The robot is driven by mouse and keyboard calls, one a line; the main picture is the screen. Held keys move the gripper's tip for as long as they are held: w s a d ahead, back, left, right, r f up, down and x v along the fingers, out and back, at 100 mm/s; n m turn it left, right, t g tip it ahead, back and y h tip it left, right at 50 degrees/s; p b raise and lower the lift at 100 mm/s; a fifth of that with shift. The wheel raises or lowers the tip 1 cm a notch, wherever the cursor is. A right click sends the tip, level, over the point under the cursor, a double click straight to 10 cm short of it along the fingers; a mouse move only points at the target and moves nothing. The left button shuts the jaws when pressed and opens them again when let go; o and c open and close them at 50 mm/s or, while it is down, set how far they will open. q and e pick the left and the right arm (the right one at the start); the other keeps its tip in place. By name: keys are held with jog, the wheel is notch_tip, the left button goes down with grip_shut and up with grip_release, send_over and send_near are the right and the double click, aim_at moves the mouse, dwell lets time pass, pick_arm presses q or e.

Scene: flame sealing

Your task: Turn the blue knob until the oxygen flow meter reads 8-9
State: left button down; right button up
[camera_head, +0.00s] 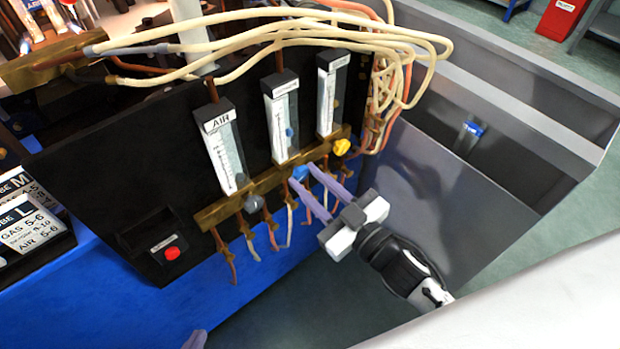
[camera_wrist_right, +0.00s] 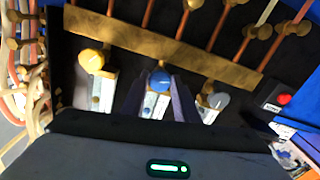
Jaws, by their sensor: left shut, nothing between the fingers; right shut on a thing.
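The blue knob (camera_head: 301,172) sits on the brass manifold below the middle flow meter. It also shows in the right wrist view (camera_wrist_right: 160,80), between my two fingers. My right gripper (camera_head: 306,179) is shut on the blue knob with its purple fingers. The middle flow meter (camera_head: 281,110) has a clear tube with a blue mark partway down; its label and scale are too small to read.
The AIR flow meter (camera_head: 221,145) stands left with a grey knob (camera_head: 252,204) below. Another meter (camera_head: 331,90) stands right with a yellow knob (camera_head: 341,147). Cream hoses (camera_head: 300,32) loop above. A red button (camera_head: 172,253) is lower left. A metal wall (camera_head: 430,185) stands right.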

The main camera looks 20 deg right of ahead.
jog(key=n+p, duration=0.1)
jog(key=n, duration=0.3)
jog(key=shift+r+n, duration=0.1)
jog(key=shift+n, duration=0.2)
jog(key=n, duration=0.3)
jog(key=shift+n+p, duration=0.3)
jog(key=shift+p, duration=0.1)
jog(key=n, duration=0.6)
jog(key=shift+n, duration=1.2)
jog(key=o, duration=1.1)
jog(key=shift+c, duration=0.2)
jog(key=shift+d, duration=0.1)
